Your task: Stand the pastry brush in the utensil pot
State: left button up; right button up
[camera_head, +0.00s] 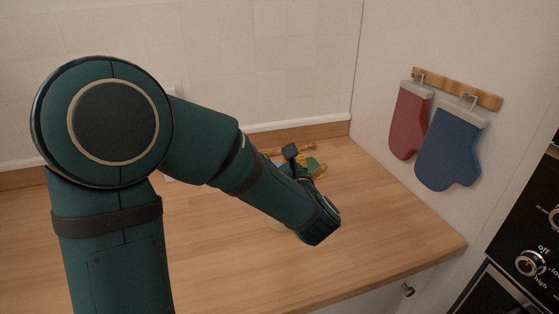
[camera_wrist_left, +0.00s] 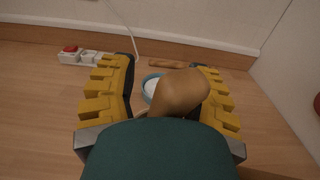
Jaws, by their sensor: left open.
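My left gripper (camera_wrist_left: 165,72) is open, its yellow ridged fingers spread apart in the left wrist view. A rounded brown wooden-looking end (camera_wrist_left: 180,92) shows between the fingers, close to the camera; I cannot tell whether it belongs to the pastry brush or another utensil. Behind it is a round blue-rimmed thing with a pale inside (camera_wrist_left: 151,84), partly covered; I cannot tell whether it is the utensil pot. In the head view the left gripper (camera_head: 308,166) is mostly hidden behind my left forearm. I cannot identify the pastry brush for certain. My right gripper is out of view.
A brown stick-like piece (camera_wrist_left: 172,64) lies near the back wall. A white power strip with a red switch (camera_wrist_left: 78,55) is at the back left. Red (camera_head: 408,120) and blue (camera_head: 449,149) oven mitts hang on the side wall. The counter's right front (camera_head: 400,235) is clear.

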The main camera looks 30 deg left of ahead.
pick_arm(q)
jog(key=shift+d, duration=0.1)
jog(key=v, duration=1.1)
jog(key=shift+s+d, duration=0.25)
jog(key=shift+s, duration=0.1)
dwell(0.4)
